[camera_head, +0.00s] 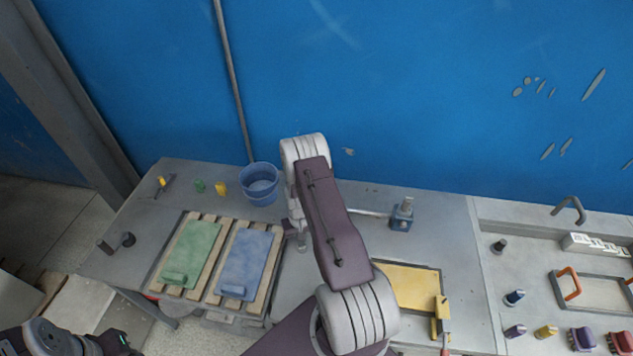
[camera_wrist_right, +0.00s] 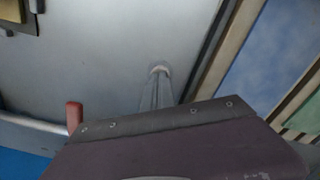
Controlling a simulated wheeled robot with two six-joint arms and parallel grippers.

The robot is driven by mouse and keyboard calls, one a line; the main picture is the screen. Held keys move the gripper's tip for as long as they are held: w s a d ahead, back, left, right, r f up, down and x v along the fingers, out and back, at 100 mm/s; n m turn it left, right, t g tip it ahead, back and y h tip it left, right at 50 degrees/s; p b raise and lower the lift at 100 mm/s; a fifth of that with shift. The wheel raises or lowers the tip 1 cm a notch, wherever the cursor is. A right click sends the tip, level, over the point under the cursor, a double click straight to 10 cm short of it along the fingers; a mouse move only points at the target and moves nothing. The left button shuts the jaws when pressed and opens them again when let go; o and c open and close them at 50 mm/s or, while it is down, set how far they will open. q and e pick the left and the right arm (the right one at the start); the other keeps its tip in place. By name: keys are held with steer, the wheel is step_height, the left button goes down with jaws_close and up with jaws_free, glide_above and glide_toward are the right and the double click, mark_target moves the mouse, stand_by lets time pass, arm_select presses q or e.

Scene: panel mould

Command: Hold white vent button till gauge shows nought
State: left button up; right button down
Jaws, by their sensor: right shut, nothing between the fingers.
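My right gripper (camera_head: 301,244) points down at the table between the blue panel and the yellow panel. In the right wrist view its slim pale fingers (camera_wrist_right: 158,90) are shut, with nothing between them. A small pale round piece (camera_wrist_right: 159,69), possibly the white vent button, shows at their tips; I cannot tell whether they press it. A red upright peg (camera_wrist_right: 75,115) stands beside the gripper, near a pale pipe (camera_wrist_right: 30,122). I cannot make out a gauge or its reading. My left gripper (camera_head: 120,344) is at the lower left edge, its fingers unclear.
Green (camera_head: 200,240) and blue (camera_head: 247,255) panels lie on wooden slats at left. A blue bucket (camera_head: 261,186) stands behind them. A blue fitting (camera_head: 401,219) joins a pipe at right. The yellow panel (camera_head: 408,283) lies in front. A blue wall (camera_head: 420,90) closes the back.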

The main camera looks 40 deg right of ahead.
step_height(320, 180, up, 6)
steer(key=p, duration=0.4)
steer(key=shift+r, duration=0.25)
steer(key=shift+f, duration=0.15)
